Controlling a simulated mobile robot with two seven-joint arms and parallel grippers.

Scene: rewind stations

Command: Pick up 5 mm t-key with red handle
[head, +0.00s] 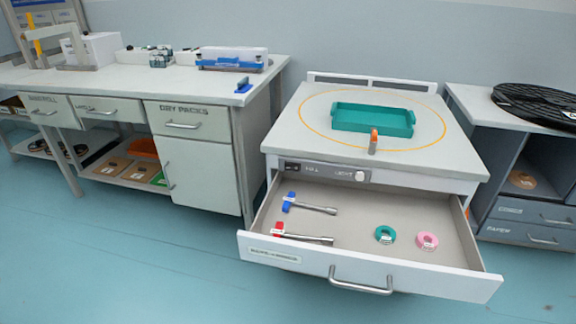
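A T-key with a red handle (278,230) lies in the open drawer (366,262) of the white cabinet, at the drawer's front left. Its metal shaft points right. Its size marking is too small to read. A similar T-key with a blue handle (289,202) lies behind it. Neither of my grippers shows in the head view.
A teal ring (385,235) and a pink ring (427,241) lie in the drawer's right half. A teal tray (372,119) and a small orange-topped item (373,141) are on the cabinet top. A workbench (150,84) stands left; a dark shelf unit (530,213) stands right.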

